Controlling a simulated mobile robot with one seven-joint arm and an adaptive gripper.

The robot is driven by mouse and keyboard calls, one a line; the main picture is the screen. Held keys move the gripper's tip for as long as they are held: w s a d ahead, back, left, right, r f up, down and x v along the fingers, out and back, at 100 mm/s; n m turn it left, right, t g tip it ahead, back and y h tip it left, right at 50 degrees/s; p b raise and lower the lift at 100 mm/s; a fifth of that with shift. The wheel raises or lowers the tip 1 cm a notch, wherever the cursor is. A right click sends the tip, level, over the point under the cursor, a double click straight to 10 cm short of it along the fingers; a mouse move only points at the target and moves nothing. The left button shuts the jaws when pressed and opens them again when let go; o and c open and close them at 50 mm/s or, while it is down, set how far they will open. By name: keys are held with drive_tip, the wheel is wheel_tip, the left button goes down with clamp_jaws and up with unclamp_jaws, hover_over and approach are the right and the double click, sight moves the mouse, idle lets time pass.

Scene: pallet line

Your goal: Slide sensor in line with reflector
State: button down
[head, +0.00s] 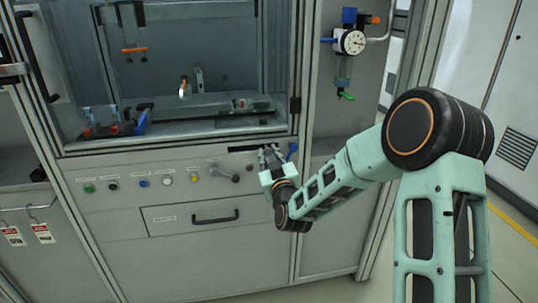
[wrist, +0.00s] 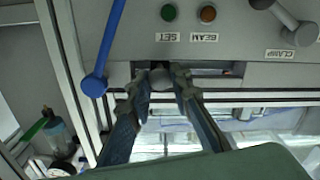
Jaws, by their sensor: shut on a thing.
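My gripper (head: 268,157) is at the upper right of the machine's front panel, in front of a dark slot (head: 250,149). The knob sits in the slot (wrist: 210,71), which runs on to the right of the fingers in that view. Whether the knob carries the sensor is not visible. I cannot surely pick out the sensor or the reflector among the small parts behind the machine window.
A blue handle (wrist: 105,50) is close beside the fingers. A drawer handle (head: 215,217) is below.

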drive_tip(key=shift+s+a+b, duration=0.2)
drive_tip(key=shift+a+b, duration=0.1)
drive_tip(key=shift+a, duration=0.45)
drive_tip(key=shift+s+a+b, duration=0.25)
drive_tip(key=shift+a, duration=0.55)
drive_tip(key=shift+s+a+b, duration=0.2)
drive_tip(key=shift+a+b, duration=0.1)
drive_tip(key=shift+a, duration=0.45)
drive_tip(key=shift+d, duration=0.1)
drive_tip(key=c, duration=1.7)
unclamp_jaws()
drive_tip(key=shift+d, duration=0.1)
drive_tip(key=shift+c, duration=0.2)
drive_tip(key=v, duration=1.2)
